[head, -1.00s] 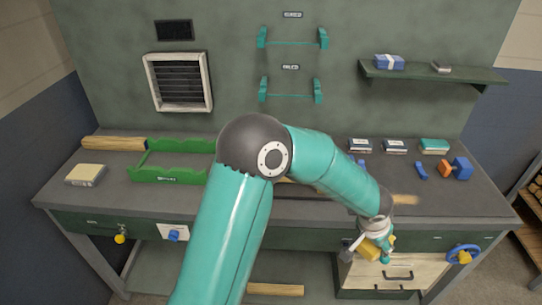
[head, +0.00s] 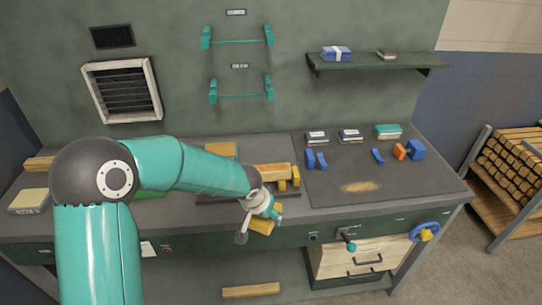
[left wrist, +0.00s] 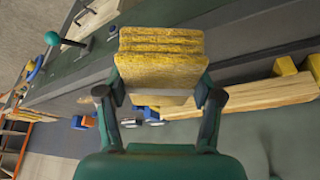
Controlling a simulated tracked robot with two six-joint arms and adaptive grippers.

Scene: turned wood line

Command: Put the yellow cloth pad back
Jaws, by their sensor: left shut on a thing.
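The yellow cloth pad (head: 260,228) hangs at the bench's front edge in the head view, partly hidden by my left gripper (head: 264,208). In the left wrist view the pad (left wrist: 160,55) looks like a thick, layered yellow block between the two fingers. My left gripper (left wrist: 160,86) is shut on it. The pad is near the wood piece with yellow blocks (head: 273,174); I cannot tell whether it touches the bench. My right gripper is not in view.
Blue and orange tools (head: 409,150) and small boxes (head: 351,136) stand at the back right of the bench. Sawdust (head: 360,187) lies on the dark mat (head: 410,183), otherwise clear in front. A lever with a teal knob (head: 350,245) and a blue handwheel (head: 425,232) stick out at the front.

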